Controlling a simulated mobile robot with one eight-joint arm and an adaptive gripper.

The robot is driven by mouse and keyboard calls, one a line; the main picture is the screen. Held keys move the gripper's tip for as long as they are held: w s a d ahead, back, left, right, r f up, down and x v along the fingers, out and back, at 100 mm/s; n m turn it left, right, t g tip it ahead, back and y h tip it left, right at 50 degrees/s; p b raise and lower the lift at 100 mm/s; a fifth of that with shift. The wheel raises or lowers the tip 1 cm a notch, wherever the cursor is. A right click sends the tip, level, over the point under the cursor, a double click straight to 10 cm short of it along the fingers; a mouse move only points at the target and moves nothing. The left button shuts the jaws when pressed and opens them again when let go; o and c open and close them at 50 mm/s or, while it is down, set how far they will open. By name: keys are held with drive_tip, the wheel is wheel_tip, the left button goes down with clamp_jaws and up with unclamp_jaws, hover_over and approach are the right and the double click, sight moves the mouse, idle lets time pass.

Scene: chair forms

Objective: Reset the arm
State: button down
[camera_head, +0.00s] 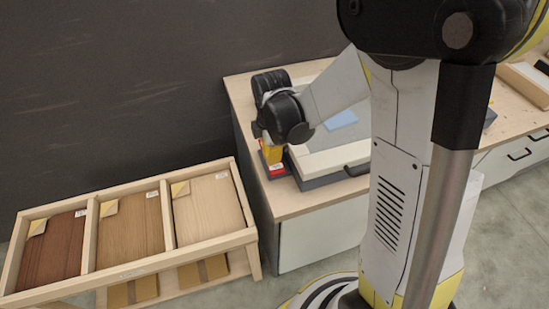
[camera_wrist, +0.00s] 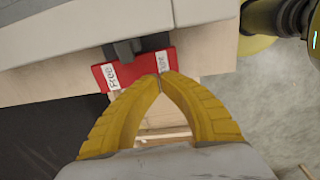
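My gripper (camera_head: 272,153) is at the front left corner of the worktable, pointing down. In the wrist view its two yellow fingers (camera_wrist: 161,77) converge and their tips meet, with nothing visible between them. A red block (camera_wrist: 133,70) with white labels, one reading "Free", lies just beyond the fingertips in that view. A dark grey piece sits against it. The red block (camera_head: 277,171) also shows below my gripper in the head view. I cannot tell whether the fingertips touch it.
The worktable (camera_head: 300,203) carries a grey-white machine or tray (camera_head: 335,158) close beside my gripper, with a blue sheet (camera_head: 341,119) on it. A wooden rack (camera_head: 246,236) with three wood panels stands to the left. A dark wall (camera_head: 120,90) is behind.

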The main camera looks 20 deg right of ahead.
wheel_tip(320, 180, up, 11)
drive_tip(key=s+p, duration=0.2)
drive_tip(key=p, duration=0.1)
drive_tip(key=shift+s+f, duration=0.15)
drive_tip(key=shift+s, duration=0.1)
